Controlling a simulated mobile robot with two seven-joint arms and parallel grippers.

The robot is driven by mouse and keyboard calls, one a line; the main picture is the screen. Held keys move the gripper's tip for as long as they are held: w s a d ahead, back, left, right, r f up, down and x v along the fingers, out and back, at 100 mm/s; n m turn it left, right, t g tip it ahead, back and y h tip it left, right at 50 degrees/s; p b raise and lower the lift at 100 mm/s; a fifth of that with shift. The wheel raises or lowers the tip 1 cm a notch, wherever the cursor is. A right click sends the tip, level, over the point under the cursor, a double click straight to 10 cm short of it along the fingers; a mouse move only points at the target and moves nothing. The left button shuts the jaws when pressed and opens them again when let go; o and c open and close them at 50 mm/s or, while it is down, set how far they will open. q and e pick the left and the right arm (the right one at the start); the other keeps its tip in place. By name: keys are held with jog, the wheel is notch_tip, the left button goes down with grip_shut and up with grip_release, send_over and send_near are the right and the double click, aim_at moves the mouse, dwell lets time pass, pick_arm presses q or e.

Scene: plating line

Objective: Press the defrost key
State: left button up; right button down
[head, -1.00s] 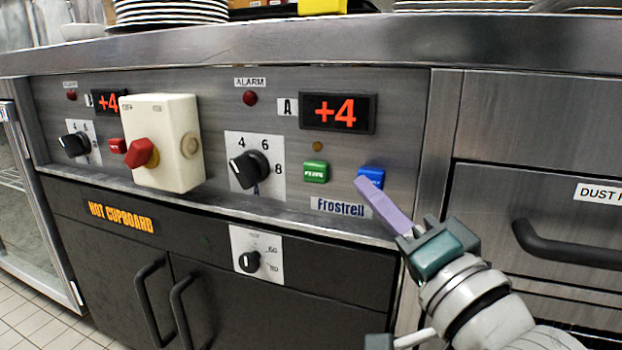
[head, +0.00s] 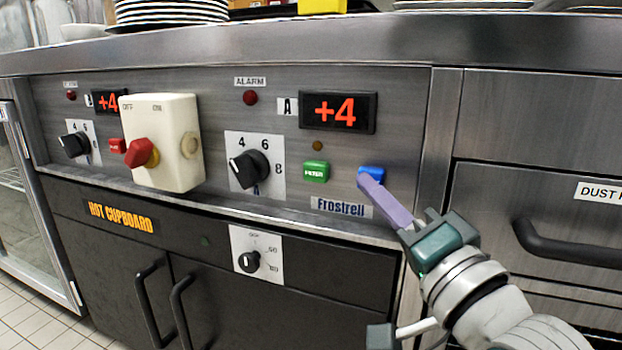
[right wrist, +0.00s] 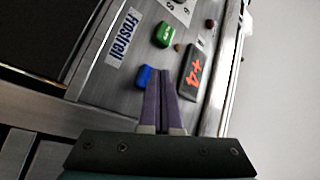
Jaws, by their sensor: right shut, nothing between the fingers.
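A blue key (head: 373,172) sits on the steel control panel below the right-hand +4 display (head: 338,112); its lettering is mostly covered and I cannot read it. My right gripper (head: 366,183) is shut and empty, its purple fingers pointing up at the key and overlapping its lower left part. In the right wrist view, the blue key (right wrist: 144,78) shows just left of the fingertips (right wrist: 161,74). I cannot tell whether the fingers touch it. A green key (head: 315,171) is to its left, and a red key (head: 117,146) is further left. My left gripper is out of view.
A cream switch box (head: 177,110) with a red knob projects from the panel. A black dial (head: 249,169) stands left of the green key. A steel counter edge (head: 300,45) overhangs above. A drawer handle (head: 575,248) projects at the right.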

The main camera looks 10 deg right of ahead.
jog(key=shift+w+d, duration=0.25)
jog(key=shift+w, duration=0.15)
dwell(0.4)
dwell(0.4)
jog(key=shift+s+a+p, duration=0.45)
jog(key=shift+s+a, duration=0.1)
jog(key=shift+s, duration=0.3)
jog(key=s+a+p, duration=0.1)
jog(key=s, duration=0.1)
jog(key=s+a+p, duration=0.1)
jog(key=s, duration=0.1)
jog(key=shift+a, duration=0.4)
jog(key=shift+p, duration=0.3)
